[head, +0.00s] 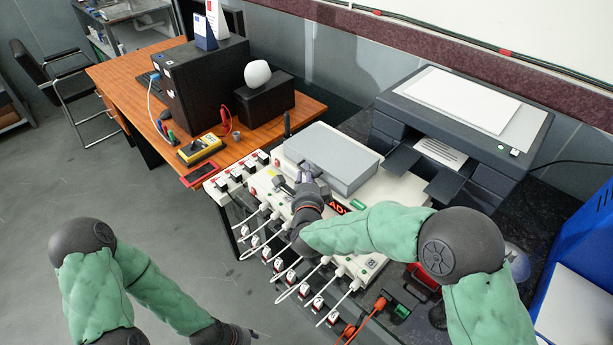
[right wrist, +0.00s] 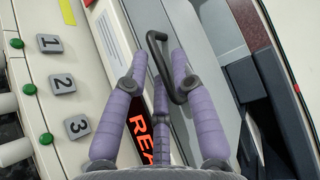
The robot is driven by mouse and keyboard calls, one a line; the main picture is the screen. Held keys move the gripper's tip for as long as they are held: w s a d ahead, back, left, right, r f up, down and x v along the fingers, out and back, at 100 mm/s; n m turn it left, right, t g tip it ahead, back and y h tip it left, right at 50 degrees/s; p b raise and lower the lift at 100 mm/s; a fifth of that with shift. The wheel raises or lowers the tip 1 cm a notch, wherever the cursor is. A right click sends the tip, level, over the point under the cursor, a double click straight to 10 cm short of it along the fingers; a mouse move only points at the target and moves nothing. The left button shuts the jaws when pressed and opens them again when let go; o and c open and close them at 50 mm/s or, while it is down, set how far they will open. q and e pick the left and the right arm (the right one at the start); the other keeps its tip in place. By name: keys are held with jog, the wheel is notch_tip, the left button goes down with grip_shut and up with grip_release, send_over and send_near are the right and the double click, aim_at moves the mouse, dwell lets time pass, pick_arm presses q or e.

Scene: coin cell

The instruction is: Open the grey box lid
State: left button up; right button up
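The grey box lid (head: 335,155) lies flat on top of the white machine. Its grey surface also shows in the right wrist view (right wrist: 190,30). A black bar handle (right wrist: 157,50) sticks out from the lid's front edge. My right gripper (head: 306,175) is at that front edge in the head view. In the right wrist view its purple fingers (right wrist: 161,68) stand apart, with the handle between them; I cannot tell whether they touch it. My left arm is low at the left in the head view, and its gripper is cut off by the bottom edge.
The white machine (head: 262,185) has several cabled sockets along its front and numbered buttons (right wrist: 62,84). A dark printer (head: 460,110) stands close on the right. A black box (head: 265,98) and a yellow meter (head: 199,149) are on the wooden desk (head: 135,75). Open floor lies left.

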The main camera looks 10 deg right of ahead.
grip_shut()
jog(key=shift+r, duration=0.1)
jog(key=w+d+r+m+g+y+p, duration=0.2)
jog(key=r+p, duration=0.4)
jog(key=p, duration=0.1)
jog(key=w+d+r+m+g+y+p, duration=0.1)
jog(key=d+r+m+g+p, duration=0.15)
jog(key=r+p, duration=0.4)
jog(key=w+d+r+m+g+y+p, duration=0.2)
jog(key=w+d+p, duration=0.4)
jog(key=p, duration=1.3)
jog(key=shift+w+d+r+g+y, duration=0.3)
jog(key=shift+d+r+g+y, duration=0.65)
jog(key=shift+d, duration=1.1)
jog(key=shift+r+m, duration=0.2)
jog(key=shift+m, duration=0.05)
grip_release()
